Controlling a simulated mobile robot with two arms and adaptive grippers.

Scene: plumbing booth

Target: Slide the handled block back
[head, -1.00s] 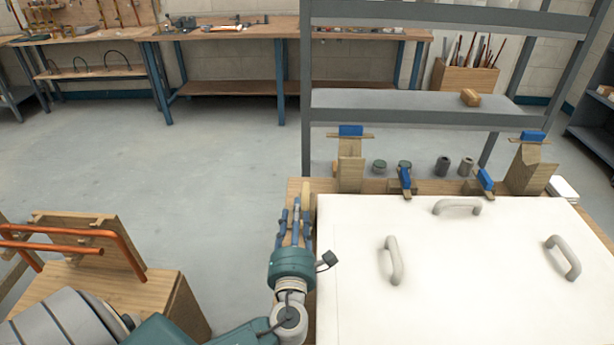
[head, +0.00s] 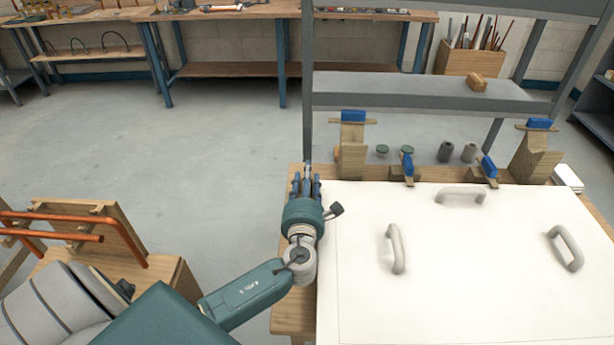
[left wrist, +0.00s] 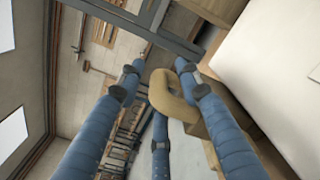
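In the left wrist view a tan, rounded loop handle (left wrist: 165,95) stands between the fingers of my left gripper (left wrist: 160,72), beside a wooden edge. The block it belongs to is mostly hidden. The left gripper's blue fingers are apart; I see no firm closing on the handle, and one finger overlaps it. In the head view my left gripper (head: 306,184) is at the back left corner of the white panel, and hides the handle. The large white panel (head: 460,270) carries grey handles (head: 396,248). My right gripper is out of view.
Wooden stands with blue clamps (head: 353,117) and small cylinders (head: 446,151) line the bench's back edge. A grey shelf frame (head: 420,92) rises behind. Orange pipes (head: 60,232) on a wooden stand are at the left. The floor between is clear.

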